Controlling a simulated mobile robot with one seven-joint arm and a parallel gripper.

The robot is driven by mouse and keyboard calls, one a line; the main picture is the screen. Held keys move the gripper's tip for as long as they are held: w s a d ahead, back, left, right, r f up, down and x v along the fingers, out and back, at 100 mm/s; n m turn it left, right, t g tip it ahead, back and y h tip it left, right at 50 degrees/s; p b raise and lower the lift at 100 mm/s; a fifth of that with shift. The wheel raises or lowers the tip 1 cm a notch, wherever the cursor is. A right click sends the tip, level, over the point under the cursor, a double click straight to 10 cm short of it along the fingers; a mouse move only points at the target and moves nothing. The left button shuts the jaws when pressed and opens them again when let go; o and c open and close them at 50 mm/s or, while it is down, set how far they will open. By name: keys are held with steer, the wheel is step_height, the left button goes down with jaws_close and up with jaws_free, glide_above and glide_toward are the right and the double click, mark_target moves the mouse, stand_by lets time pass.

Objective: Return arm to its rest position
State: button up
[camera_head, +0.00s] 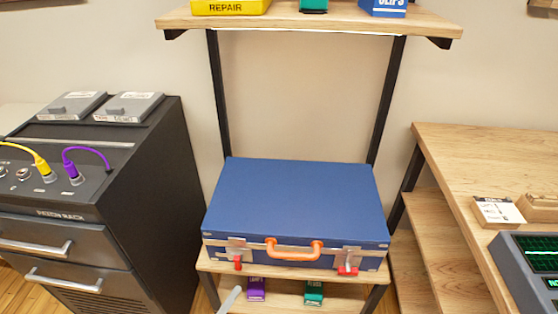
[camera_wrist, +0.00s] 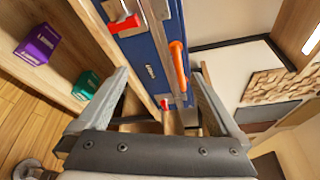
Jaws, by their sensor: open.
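A blue case (camera_head: 297,200) with an orange handle (camera_head: 295,249) lies with its lid down on the wooden shelf unit. Its left red latch (camera_head: 238,262) hangs narrow and upright; its right red latch (camera_head: 347,270) looks wider. In the wrist view the case front (camera_wrist: 150,72) runs steeply, with the handle (camera_wrist: 178,66) and both red latches in sight. My gripper (camera_wrist: 160,76) is open and empty, its two grey fingers spread in front of the case. A grey tip, likely one finger, shows at the bottom of the head view.
Purple (camera_head: 257,289) and green (camera_head: 314,292) boxes sit on the shelf below the case. A dark rack (camera_head: 150,170) with plugged cables stands left. A wooden bench (camera_head: 490,160) with a screen device (camera_head: 530,262) stands right. An upper shelf (camera_head: 310,20) holds several boxes.

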steer(key=w+d+r+m+g+y, duration=0.1)
steer(key=d+r+m+g, duration=0.6)
steer(key=d+r+m, duration=0.5)
steer(key=w+d+r+m+g, duration=0.2)
steer(key=d+r+m+g, duration=0.55)
steer(key=r+m, duration=0.8)
steer(key=s+d+r+m+t+y, duration=0.3)
steer(key=s+d+r+m, duration=0.15)
steer(key=m, duration=0.45)
steer(key=s+d+r+m+t+y, duration=0.2)
steer(key=s+d+r+m+y, duration=0.15)
steer(key=r+m, duration=0.4)
step_height(320, 180, up, 15)
steer(key=m+p, duration=0.1)
steer(key=p, duration=1.6)
steer(key=shift+a, duration=0.4)
steer(key=shift+w+d+h, duration=0.1)
steer(key=shift+h, duration=0.15)
